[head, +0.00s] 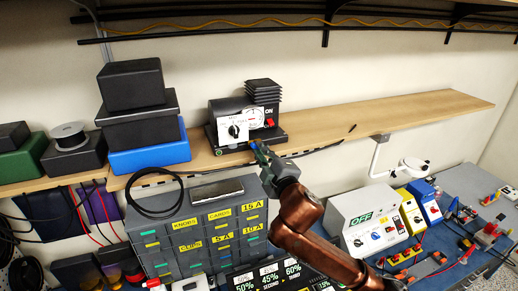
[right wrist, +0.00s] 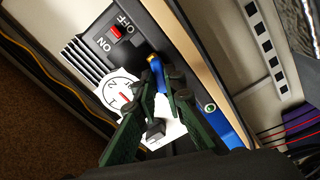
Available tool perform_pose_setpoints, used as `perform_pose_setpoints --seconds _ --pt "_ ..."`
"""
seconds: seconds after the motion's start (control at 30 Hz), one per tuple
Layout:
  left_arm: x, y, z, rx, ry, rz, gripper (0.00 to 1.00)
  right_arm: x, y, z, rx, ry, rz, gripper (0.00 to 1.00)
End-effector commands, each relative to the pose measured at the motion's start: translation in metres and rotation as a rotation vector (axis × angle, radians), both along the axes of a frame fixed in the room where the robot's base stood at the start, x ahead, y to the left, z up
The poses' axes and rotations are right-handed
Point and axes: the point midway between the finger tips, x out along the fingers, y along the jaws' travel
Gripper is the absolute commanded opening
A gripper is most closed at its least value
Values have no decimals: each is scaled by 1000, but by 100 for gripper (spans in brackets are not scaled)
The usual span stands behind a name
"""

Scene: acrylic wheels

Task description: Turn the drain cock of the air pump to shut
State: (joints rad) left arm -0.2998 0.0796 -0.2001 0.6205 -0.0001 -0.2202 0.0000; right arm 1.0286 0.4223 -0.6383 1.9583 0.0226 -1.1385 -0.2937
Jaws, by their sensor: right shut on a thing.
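The air pump (head: 229,130) is a black unit on the wooden shelf, with a white front panel, a dial gauge, black bellows and a red switch by the word ON. In the right wrist view its panel (right wrist: 121,88) shows beyond the fingers. My right gripper (head: 262,154) is at the pump's lower front edge. In the right wrist view its dark green fingers (right wrist: 167,80) are closed on a small blue and yellow part, the drain cock (right wrist: 154,64). The fingers hide much of the cock, so I cannot tell its exact angle. My left gripper is not in view.
Black and blue boxes (head: 150,158) stand left of the pump on the shelf (head: 390,114). Below are a grey drawer cabinet (head: 165,229) and a white control box marked OFF (head: 350,212). The shelf right of the pump is mostly clear.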

Motion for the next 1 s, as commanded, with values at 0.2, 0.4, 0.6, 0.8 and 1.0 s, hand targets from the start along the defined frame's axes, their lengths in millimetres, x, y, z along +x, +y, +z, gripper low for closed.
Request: perform_pose_setpoints --seconds 0.2,0.4,0.6,0.8,1.0 --pt "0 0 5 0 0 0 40 0 1 -1 250 108 2 0" --pt "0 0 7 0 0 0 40 0 0 -1 369 156 -1 0" --pt "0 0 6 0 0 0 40 0 0 -1 369 156 -1 0" --pt "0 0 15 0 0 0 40 0 1 0 581 246 1 0" --pt "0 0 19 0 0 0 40 0 0 0 732 306 -1 0"
